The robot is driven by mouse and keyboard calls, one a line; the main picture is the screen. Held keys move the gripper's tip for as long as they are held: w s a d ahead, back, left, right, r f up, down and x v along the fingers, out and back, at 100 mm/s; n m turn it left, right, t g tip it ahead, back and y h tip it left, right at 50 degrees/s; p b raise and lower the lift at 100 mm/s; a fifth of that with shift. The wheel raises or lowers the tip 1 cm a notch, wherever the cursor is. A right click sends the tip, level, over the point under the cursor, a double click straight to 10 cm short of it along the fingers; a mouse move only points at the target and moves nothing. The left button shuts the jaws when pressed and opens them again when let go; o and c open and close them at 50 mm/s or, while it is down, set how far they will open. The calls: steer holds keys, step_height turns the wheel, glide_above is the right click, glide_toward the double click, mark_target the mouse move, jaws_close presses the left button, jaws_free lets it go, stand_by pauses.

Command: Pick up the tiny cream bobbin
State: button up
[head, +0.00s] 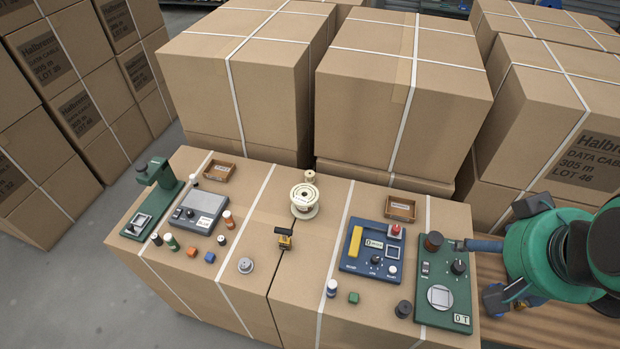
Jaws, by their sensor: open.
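A small cream bobbin (310,177) stands upright at the back middle of the carton top, just behind a larger cream spool (304,200) that partly hides its base. My gripper (474,273), with blue fingers, is at the right edge of the carton top, far from the bobbin. It is open, and I see nothing held in it. Part of it is hidden behind my green arm.
A green stand (154,200) and grey scale (199,210) are at left. A blue panel (371,248) and green panel (444,285) are at right. Small wooden trays (219,170) (400,208) lie near the back. Tall cartons (236,85) stand close behind.

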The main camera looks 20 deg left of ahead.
steer(key=c, duration=0.5)
steer(key=w+a+f+n, duration=0.1)
steer(key=w+a+f, duration=0.1)
steer(key=w+a, duration=0.6)
steer(key=w+a+f+n+y, duration=0.1)
steer(key=w+a+f, duration=0.15)
steer(key=w, duration=0.95)
steer(key=w+a+f+n, duration=0.1)
steer(key=w+a, duration=0.6)
steer(key=w, duration=0.3)
steer(key=w+a+f, duration=0.4)
steer(key=a+f, duration=0.4)
steer(key=w+a+f+n+g, duration=0.1)
steer(key=w+a+f, duration=0.4)
steer(key=a+f, duration=0.3)
steer(key=w+a+f+n+y, duration=0.1)
steer(key=w+a+f, duration=0.3)
steer(key=a+f, duration=0.5)
steer(key=shift+w+g+b, duration=0.35)
steer(key=shift+g+b, duration=0.05)
